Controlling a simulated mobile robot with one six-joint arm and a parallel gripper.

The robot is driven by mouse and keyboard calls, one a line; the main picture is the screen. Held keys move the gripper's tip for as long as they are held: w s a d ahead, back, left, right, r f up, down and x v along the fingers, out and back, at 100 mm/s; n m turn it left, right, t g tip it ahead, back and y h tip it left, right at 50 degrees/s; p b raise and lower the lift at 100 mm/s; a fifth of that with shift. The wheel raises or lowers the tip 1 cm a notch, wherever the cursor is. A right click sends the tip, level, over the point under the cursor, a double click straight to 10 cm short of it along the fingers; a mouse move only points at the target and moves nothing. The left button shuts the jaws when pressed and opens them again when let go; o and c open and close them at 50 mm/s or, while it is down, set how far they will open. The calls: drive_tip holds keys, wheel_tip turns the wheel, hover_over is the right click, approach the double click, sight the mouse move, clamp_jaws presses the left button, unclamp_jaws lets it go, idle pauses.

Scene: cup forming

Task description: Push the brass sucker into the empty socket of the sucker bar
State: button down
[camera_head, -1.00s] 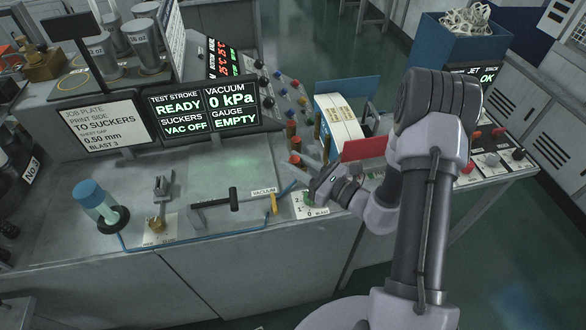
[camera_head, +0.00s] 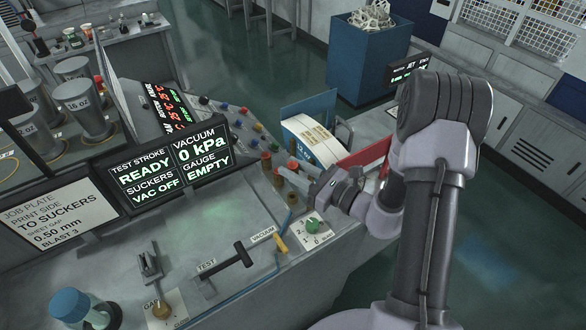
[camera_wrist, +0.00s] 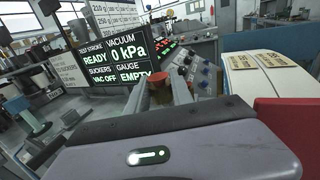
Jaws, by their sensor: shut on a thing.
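My gripper (camera_head: 288,172) reaches left over the right end of the grey bench, among a short row of red-brown-topped cylinders (camera_head: 266,159). In the wrist view, the two grey fingers (camera_wrist: 158,92) are shut on one red-topped cylinder (camera_wrist: 158,77), which I take to be the brass sucker. Its lower part is hidden behind the gripper body, so I cannot tell whether it is seated or lifted. The sucker bar's empty socket cannot be made out in either view.
A cup-blank stack (camera_head: 312,140) and a red panel (camera_head: 365,158) stand close beside my gripper. The display (camera_head: 172,165) reads vacuum 0 kPa, suckers VAC OFF, gauge EMPTY.

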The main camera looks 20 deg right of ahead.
drive_tip(key=shift+f+b, duration=2.7)
drive_tip(key=shift+f, duration=0.2)
drive_tip(key=shift+f+b, duration=0.15)
drive_tip(key=shift+b, duration=0.3)
drive_tip(key=shift+f+b, duration=0.3)
drive_tip(key=shift+b, duration=0.05)
drive_tip(key=shift+f+b, duration=1.15)
drive_tip(key=shift+f, duration=0.1)
drive_tip(key=c, duration=1)
unclamp_jaws()
drive_tip(key=shift+c, duration=0.2)
drive_tip(key=shift+s+d, duration=0.1)
drive_tip(key=p+v, duration=0.2)
drive_tip(key=v, duration=1.5)
